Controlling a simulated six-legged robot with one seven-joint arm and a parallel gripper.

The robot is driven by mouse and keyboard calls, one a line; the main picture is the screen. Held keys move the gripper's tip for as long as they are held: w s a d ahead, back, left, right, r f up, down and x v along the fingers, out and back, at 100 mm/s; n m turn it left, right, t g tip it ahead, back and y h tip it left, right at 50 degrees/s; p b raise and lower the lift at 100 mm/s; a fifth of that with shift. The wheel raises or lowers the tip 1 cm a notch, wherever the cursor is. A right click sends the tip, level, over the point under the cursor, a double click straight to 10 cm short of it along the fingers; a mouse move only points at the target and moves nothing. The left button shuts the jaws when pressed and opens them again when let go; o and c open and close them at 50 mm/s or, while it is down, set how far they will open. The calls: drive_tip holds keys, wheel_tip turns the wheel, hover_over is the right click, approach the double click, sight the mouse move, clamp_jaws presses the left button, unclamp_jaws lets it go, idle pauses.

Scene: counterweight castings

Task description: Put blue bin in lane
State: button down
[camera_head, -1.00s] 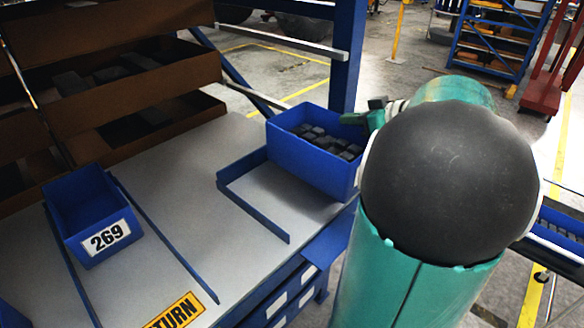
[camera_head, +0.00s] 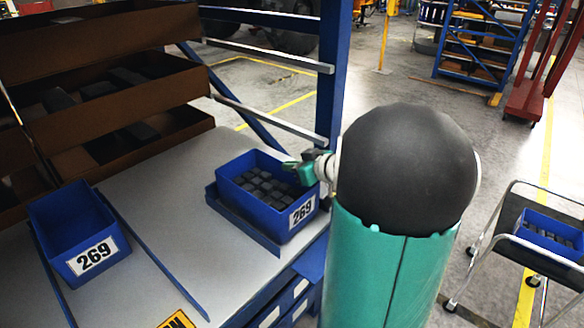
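A blue bin (camera_head: 250,205) filled with dark block castings (camera_head: 268,186) sits at the right lane, beside its low blue rail (camera_head: 240,228). It looks level, with its white "269" label facing front right. The rail runs along its left side; the bin hides much of the lane floor. My gripper (camera_head: 300,171) is at the bin's right rim and appears shut on it. The fingertips are small and partly hidden, so the grip is hard to see.
An empty blue bin (camera_head: 72,236) labelled 269 stands in the left lane, beside a long blue rail (camera_head: 150,250). Brown shelf trays (camera_head: 110,95) with dark parts rise at the back left. A blue post (camera_head: 330,85) stands behind the bin. A cart (camera_head: 545,262) is at right.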

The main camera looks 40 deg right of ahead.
drive_tip(key=shift+f, duration=0.15)
drive_tip(key=shift+a+f, duration=0.1)
drive_tip(key=c, duration=1.6)
unclamp_jaws()
drive_tip(key=shift+f, duration=0.1)
drive_tip(key=shift+c, duration=0.2)
